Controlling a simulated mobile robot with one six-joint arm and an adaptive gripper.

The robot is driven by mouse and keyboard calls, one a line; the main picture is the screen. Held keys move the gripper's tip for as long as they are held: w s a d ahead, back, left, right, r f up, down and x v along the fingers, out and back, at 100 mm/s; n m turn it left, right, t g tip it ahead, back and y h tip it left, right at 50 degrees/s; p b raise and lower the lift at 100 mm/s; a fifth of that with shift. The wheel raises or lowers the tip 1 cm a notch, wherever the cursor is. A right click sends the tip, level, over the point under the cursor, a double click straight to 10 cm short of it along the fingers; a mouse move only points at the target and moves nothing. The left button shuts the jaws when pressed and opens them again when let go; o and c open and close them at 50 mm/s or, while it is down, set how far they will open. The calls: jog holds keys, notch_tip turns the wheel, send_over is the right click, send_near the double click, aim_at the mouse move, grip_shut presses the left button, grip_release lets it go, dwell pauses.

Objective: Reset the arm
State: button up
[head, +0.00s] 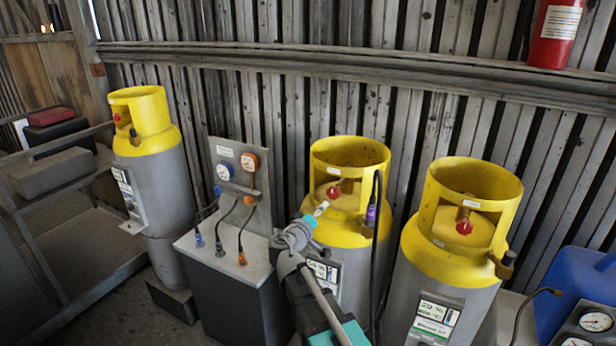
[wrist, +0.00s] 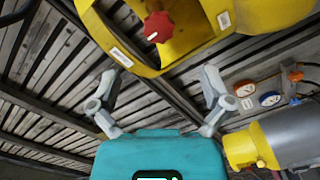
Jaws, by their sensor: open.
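My gripper (head: 312,218) is in front of the middle yellow-topped grey cylinder (head: 348,240) in the head view, small and partly masked by my arm. In the wrist view my gripper (wrist: 160,76) has its two grey fingers spread wide, with nothing between them. The red valve knob (wrist: 158,27) and yellow collar (wrist: 110,38) of a cylinder lie beyond the fingertips. In the head view, the middle cylinder's red knob (head: 333,192) shows inside its collar, close to the gripper. Whether any part touches the cylinder cannot be told.
Another yellow-topped cylinder (head: 455,235) stands close on the right, and one (head: 150,165) at left. A gauge panel (head: 238,170) with hoses stands on a grey box (head: 235,265) left of my arm. A blue container (head: 575,290) is at right. A slatted wall (head: 440,100) stands behind.

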jog(key=s+d+f+m+g+y+b, duration=0.1)
jog(key=s+d+f+m+g+b, duration=0.1)
jog(key=s+d+f+g, duration=0.35)
jog(key=s+d+f+m+g+b, duration=0.2)
jog(key=s+d+f+g, duration=0.1)
jog(key=d+f, duration=0.5)
jog(key=s+a+f+g+y+b, duration=0.2)
jog(key=s+f+g+y, duration=0.4)
jog(key=s+f, duration=0.6)
jog(key=shift+s+a+f+m+g+y+b, duration=0.2)
jog(key=shift+s+m+g+y+b, duration=0.2)
jog(key=shift+s+y+b, duration=0.55)
jog(key=shift+w, duration=0.3)
